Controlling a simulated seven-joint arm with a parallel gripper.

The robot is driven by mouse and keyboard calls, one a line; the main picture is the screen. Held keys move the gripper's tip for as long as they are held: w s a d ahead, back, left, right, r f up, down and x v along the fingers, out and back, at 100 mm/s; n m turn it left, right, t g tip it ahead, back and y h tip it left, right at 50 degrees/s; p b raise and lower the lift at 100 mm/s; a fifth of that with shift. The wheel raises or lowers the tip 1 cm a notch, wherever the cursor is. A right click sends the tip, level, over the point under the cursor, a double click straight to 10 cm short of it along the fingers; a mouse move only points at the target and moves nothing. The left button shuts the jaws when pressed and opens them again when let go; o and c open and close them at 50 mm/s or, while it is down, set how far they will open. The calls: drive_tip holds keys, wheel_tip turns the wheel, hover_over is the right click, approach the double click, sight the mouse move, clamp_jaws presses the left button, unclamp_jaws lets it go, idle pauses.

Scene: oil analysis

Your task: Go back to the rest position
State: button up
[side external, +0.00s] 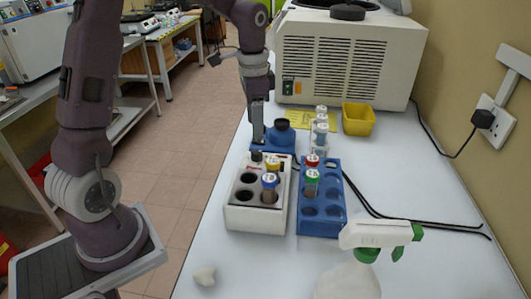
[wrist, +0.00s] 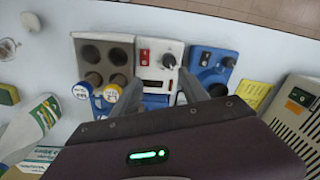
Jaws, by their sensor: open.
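My gripper (side external: 258,138) points down over the far end of a white block with dark holes (side external: 243,219). In the wrist view its two fingers (wrist: 161,88) are apart, with nothing seen between them. A blue-capped tube (side external: 269,181) and a yellow-capped tube (side external: 272,163) stand in the white block. A blue rack (side external: 338,228) to its right holds a green-capped tube (side external: 312,176) and a red-capped tube (side external: 312,160). Whether the fingertips touch the block or hang above it, I cannot tell.
A blue device with a black top (side external: 282,132) is close behind the gripper. Several tubes stand in a clear holder (side external: 319,140). A yellow tub (side external: 358,119), a large beige machine (side external: 340,65) and a spray bottle (side external: 350,275) are around. Black cables (side external: 400,220) cross the right side.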

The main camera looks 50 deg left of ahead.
drive_tip(key=s+d+r+n+t, duration=0.2)
drive_tip(key=s+d+r, duration=0.4)
drive_tip(key=s+r, duration=0.2)
drive_tip(key=s+d+r+n+t, duration=0.1)
drive_tip(key=s+d+n+t, duration=0.2)
drive_tip(key=s, duration=1.1)
drive_tip(key=d, duration=0.3)
drive_tip(key=shift+s, duration=0.4)
